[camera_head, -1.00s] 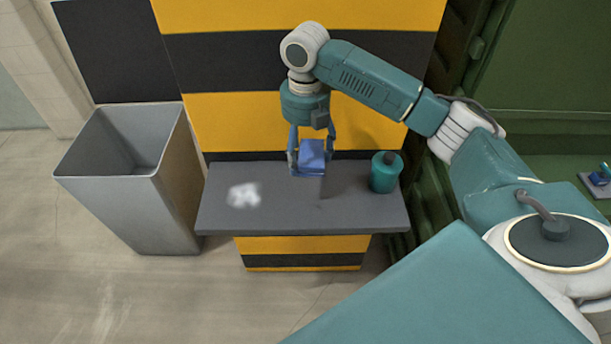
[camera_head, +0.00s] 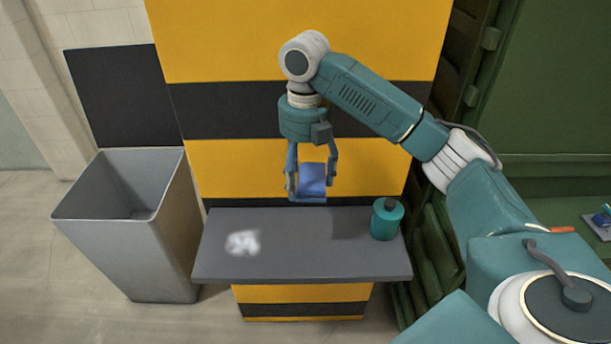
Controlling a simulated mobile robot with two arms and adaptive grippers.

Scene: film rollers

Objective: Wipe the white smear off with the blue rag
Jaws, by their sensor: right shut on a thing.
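The white smear (camera_head: 243,242) is on the left part of the grey shelf top (camera_head: 300,262). My right gripper (camera_head: 312,182) is shut on the blue rag (camera_head: 313,180), which looks like a folded block between its fingers. The gripper points down and holds the rag above the back of the shelf, to the right of the smear and apart from it. My left gripper does not show in the head view.
A teal bottle with a dark cap (camera_head: 387,219) stands at the shelf's right end. A grey bin (camera_head: 135,235) stands to the left of the shelf. A yellow and black striped wall (camera_head: 230,60) is behind. The shelf's middle is clear.

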